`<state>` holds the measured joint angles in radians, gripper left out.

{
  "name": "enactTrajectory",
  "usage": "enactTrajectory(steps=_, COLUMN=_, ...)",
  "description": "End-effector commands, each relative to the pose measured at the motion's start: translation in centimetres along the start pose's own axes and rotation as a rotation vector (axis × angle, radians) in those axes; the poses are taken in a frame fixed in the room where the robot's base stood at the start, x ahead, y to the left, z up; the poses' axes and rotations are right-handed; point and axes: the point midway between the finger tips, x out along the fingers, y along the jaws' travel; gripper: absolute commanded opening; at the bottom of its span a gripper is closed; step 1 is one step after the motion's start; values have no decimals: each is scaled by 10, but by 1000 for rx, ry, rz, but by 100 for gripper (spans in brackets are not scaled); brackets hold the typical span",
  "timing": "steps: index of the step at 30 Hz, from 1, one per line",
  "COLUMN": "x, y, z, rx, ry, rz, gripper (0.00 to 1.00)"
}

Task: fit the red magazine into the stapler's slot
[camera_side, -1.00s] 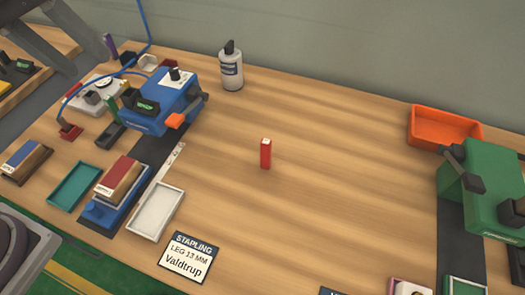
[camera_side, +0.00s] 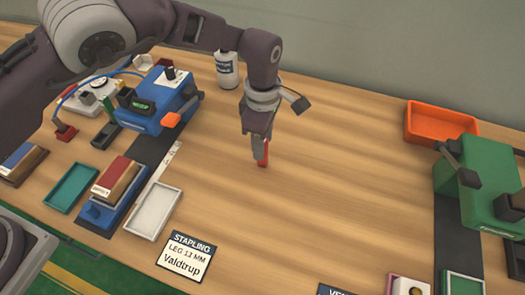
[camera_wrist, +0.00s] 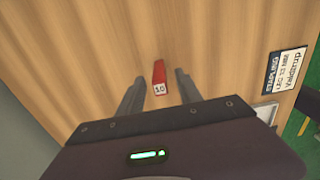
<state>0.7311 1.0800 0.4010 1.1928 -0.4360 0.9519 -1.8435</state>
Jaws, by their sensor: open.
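The red magazine (camera_side: 264,162) stands upright on the wooden bench, mostly hidden by my gripper (camera_side: 260,150) in the side view. In the wrist view the magazine (camera_wrist: 159,75) shows a pale end marked "10" and lies between the two fingers of my gripper (camera_wrist: 157,82). The fingers are open, with a gap on each side of it. The blue machine (camera_side: 158,103), which looks like the stapler, stands to the left with an orange part at its front. I cannot make out its slot.
A "STAPLING" sign (camera_side: 187,256) lies at the front. A white tray (camera_side: 153,211), a teal tray (camera_side: 70,188) and a bottle (camera_side: 228,72) are nearby. A green machine (camera_side: 480,185) and an orange bin (camera_side: 437,125) stand right. The bench's middle is clear.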

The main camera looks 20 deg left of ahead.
Motion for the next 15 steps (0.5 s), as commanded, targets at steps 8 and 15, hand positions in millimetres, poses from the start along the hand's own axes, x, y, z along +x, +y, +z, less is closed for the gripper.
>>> enactTrajectory(steps=8, x=6, y=0, z=0, rx=0, ry=-1, rz=1, gripper=42)
enactTrajectory(steps=15, x=6, y=0, z=0, rx=0, ry=-1, rz=1, gripper=0)
